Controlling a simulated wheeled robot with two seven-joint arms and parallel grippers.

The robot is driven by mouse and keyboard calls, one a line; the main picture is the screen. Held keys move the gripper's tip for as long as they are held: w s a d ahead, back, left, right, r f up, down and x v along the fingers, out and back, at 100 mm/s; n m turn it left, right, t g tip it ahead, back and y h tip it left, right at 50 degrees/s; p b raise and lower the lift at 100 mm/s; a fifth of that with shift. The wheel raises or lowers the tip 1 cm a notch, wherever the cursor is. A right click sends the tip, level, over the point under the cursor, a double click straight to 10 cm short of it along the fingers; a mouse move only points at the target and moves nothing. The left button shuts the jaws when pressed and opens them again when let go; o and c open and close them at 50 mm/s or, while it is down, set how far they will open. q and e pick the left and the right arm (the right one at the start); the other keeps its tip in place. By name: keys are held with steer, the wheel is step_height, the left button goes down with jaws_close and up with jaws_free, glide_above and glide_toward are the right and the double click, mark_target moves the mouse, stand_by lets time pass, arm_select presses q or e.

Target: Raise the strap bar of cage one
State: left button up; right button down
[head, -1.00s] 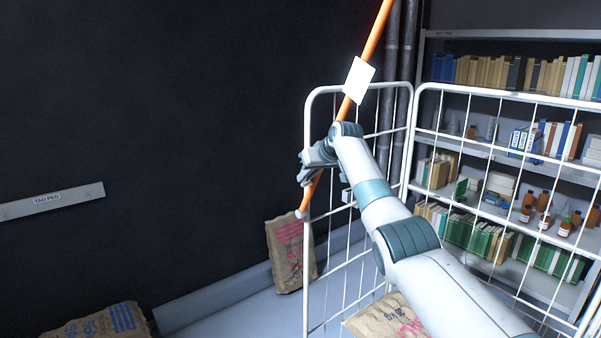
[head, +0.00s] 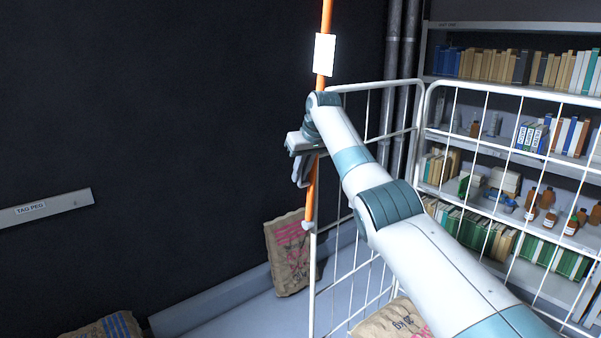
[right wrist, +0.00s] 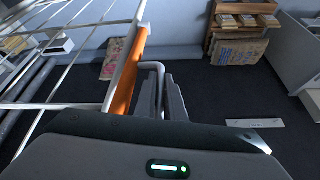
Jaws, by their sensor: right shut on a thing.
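The strap bar (head: 326,20) is a long orange bar with a white tag. It stands almost upright, its low end at a joint on the front post of a white wire cage (head: 313,270). Its top runs out of the head view. My right gripper (head: 303,170) is at the bar's lower part, shut on it. In the right wrist view the orange bar (right wrist: 129,75) runs beside the fingers, and a white bent piece of it enters between them (right wrist: 160,95). My left gripper is not in view.
A wall rail labelled TAG PEG (head: 45,208) is at left. Shelves with books and bottles (head: 515,190) stand behind the mesh.

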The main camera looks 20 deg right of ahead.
steer(key=shift+r, duration=0.1)
